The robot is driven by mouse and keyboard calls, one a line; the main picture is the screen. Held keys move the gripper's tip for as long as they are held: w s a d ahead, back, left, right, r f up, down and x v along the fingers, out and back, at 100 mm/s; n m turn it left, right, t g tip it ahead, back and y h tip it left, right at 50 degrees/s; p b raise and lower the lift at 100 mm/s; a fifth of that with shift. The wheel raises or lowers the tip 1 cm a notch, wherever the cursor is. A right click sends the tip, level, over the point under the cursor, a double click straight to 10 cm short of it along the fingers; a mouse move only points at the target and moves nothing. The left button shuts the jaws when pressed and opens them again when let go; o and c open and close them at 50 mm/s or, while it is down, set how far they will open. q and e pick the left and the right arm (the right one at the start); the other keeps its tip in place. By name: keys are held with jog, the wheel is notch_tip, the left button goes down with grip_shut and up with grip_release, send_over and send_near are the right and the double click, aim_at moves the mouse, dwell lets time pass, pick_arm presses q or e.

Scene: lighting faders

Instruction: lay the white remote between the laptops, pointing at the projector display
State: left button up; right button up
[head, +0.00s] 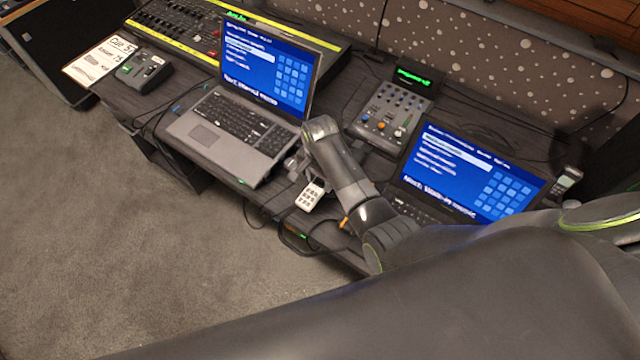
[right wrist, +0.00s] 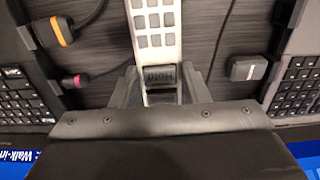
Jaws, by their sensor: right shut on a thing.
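The white remote (head: 312,195) has grey buttons and is over the front strip of the desk between the two laptops. My right gripper (head: 302,170) is shut on it; the arm partly hides the fingers. In the right wrist view the remote (right wrist: 155,28) sticks out beyond my right gripper (right wrist: 160,88), lengthwise up the picture. I cannot tell whether it touches the desk. The left laptop (head: 222,125) and right laptop (head: 470,175) are open with blue screens. I cannot tell which screen is the projector display. My left gripper is out of view.
A small mixer (head: 390,115) with a green-lit display stands behind the gap. A long lighting console (head: 185,30) stands at the back left. Cables (head: 290,232) hang at the desk's front edge. Plugs with orange (right wrist: 62,30) and red (right wrist: 75,80) collars lie left of the remote.

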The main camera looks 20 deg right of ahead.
aim_at(320, 182)
jog(key=shift+f, duration=1.5)
jog(key=o, duration=1.1)
jog(key=shift+f, duration=0.1)
jog(key=shift+c, duration=0.2)
notch_tip(320, 182, up, 12)
jog(key=shift+r, duration=0.15)
